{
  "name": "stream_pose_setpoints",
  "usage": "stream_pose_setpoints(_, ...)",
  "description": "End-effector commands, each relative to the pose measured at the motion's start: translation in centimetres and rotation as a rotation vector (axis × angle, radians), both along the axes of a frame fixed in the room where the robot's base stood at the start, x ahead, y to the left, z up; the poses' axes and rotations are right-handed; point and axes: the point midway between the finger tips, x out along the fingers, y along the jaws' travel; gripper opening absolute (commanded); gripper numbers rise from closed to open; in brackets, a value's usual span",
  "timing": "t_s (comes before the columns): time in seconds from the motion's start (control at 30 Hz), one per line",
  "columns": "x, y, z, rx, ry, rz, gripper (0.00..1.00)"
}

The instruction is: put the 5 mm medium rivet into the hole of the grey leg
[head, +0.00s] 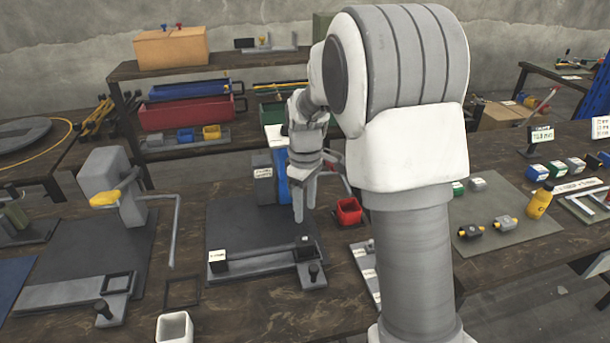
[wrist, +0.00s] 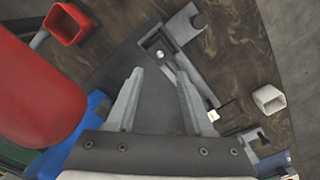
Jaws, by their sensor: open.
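A grey bar, which looks like the grey leg (head: 262,258), lies along the front of a dark mat, with black fittings at both ends. It also shows in the wrist view (wrist: 190,88), running diagonally beyond my fingertips. A small pale spot (wrist: 160,53) shows in the fitting at its upper end; I cannot tell whether it is a hole or a rivet. My gripper (head: 299,212) points down above the mat, behind the bar. In the wrist view its two fingers (wrist: 159,74) are apart with nothing between them. I cannot make out the 5 mm medium rivet.
A red bin (head: 347,211) stands right of the mat and a white bin (head: 174,328) at the front. A blue press body (head: 281,178) is close behind my gripper; a large red rounded part (wrist: 38,85) is near it. Another press (head: 115,187) stands left.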

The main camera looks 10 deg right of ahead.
Motion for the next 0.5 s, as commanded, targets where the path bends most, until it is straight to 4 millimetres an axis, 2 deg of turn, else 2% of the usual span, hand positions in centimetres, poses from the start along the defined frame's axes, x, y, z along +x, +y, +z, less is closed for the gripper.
stream_pose_setpoints(0.03,0.1,0.0,1.6,0.001,-0.005,0.0,0.52)
stream_pose_setpoints(0.2,0.1,0.0,5.2,0.0,-0.003,0.0,0.52)
stream_pose_setpoints(0.33,0.0,0.0,7.1,0.0,-0.001,0.0,0.52)
stream_pose_setpoints(0.5,0.0,0.0,8.2,0.0,0.001,0.0,0.52)
